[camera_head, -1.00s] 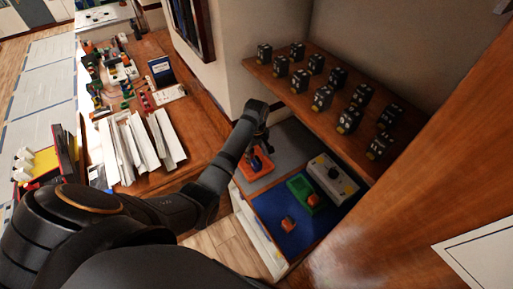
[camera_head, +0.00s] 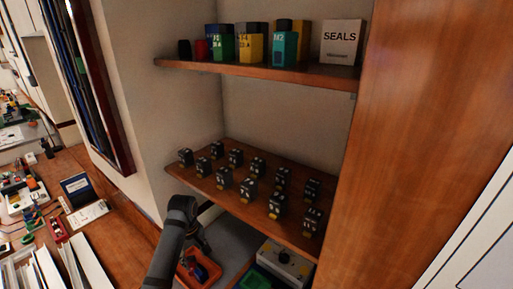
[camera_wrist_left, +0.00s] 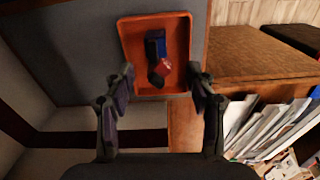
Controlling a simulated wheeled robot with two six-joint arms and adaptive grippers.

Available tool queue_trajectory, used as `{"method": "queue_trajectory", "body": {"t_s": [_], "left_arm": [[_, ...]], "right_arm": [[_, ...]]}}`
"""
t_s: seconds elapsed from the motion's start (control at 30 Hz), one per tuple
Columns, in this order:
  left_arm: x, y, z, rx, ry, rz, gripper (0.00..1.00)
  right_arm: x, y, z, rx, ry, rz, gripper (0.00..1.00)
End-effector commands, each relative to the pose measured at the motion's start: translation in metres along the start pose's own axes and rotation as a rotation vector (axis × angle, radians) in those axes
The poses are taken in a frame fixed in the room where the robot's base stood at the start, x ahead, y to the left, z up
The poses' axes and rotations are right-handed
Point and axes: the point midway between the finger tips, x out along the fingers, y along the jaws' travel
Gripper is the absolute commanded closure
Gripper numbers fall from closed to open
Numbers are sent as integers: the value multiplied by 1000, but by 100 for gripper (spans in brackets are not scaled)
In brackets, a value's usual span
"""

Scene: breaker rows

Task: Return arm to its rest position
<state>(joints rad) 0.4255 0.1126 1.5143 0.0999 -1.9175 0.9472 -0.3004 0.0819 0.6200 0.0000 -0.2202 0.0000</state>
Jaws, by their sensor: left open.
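My left arm (camera_head: 172,240) comes up from the bottom of the head view, with its gripper (camera_head: 202,243) near the orange tray (camera_head: 187,282) below the breaker shelf. In the left wrist view my left gripper (camera_wrist_left: 161,85) is open, its two fingers apart with nothing held. My right gripper is in neither view.
A wooden shelf (camera_head: 205,187) with several black breakers stands above the tray. A higher shelf (camera_head: 300,73) holds coloured boxes and a SEALS box (camera_head: 341,42). A grey box with a dial (camera_head: 288,262) sits right of the tray. White papers (camera_head: 45,270) lie on the left desk.

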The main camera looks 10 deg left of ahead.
Motion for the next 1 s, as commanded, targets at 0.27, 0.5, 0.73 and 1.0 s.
{"method": "queue_trajectory", "body": {"t_s": [0.27,0.5,0.73,1.0], "left_arm": [[43,-86,67,487,138,49,44],[33,-131,105,762,224,65,44],[13,-161,133,960,288,69,44],[63,-166,133,1029,293,58,44]], "right_arm": [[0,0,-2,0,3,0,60],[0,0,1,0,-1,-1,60],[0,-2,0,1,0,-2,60],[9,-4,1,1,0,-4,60]]}}
